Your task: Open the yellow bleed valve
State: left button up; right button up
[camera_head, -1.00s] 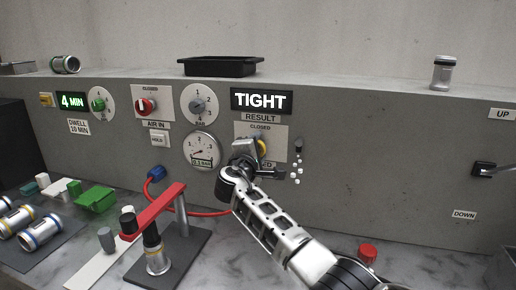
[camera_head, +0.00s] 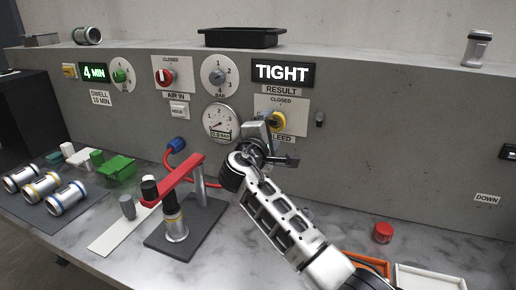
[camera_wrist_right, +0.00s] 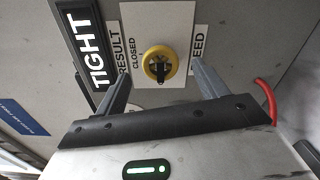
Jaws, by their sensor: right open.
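The yellow bleed valve (camera_head: 279,121) is a round knob on a pale plate (camera_head: 297,103) marked CLOSED at the top. My right gripper (camera_head: 265,137) is just in front of it and hides part of the knob and the plate's lower label. In the right wrist view the whole knob (camera_wrist_right: 160,62) shows between and beyond the two open fingers (camera_wrist_right: 163,88), apart from both. A dark bar crosses the knob's centre, running up and down in that picture, with CLOSED to its left. My left gripper is not in view.
The lit display (camera_head: 283,74) reads TIGHT above the valve. A pressure gauge (camera_head: 221,122) and a red air-in knob (camera_head: 164,76) are to the left. A red lever clamp (camera_head: 180,180) stands on the bench below, and a red cap (camera_head: 383,232) lies right.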

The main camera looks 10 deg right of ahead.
jog(key=b+v, duration=0.1)
jog(key=v, duration=0.9)
